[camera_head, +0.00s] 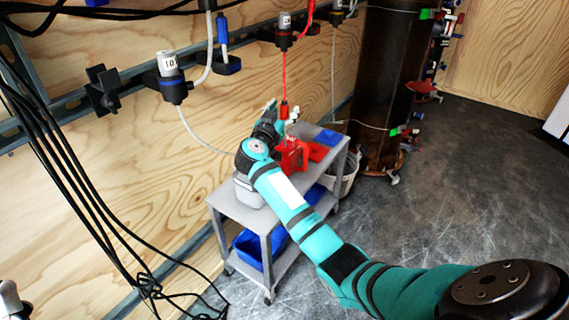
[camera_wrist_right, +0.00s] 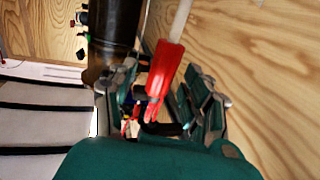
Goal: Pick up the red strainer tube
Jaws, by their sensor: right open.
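My right gripper (camera_head: 270,112) is beside this end, above the cart. In the right wrist view, a red piece (camera_wrist_right: 164,68) with a pale tube above it appears between the two fingers of my right gripper (camera_wrist_right: 158,105). The fingers are open, with a gap on each side. Whether they touch the red piece cannot be told.
A grey cart (camera_head: 225,202) stands below, with a red container (camera_head: 293,156) and a grey tub on top and a blue bin (camera_head: 255,248) underneath. A dark cylinder (camera_head: 385,80) stands behind. Other filters (camera_head: 171,78) with white tubes hang on the wooden wall. The floor at right is clear.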

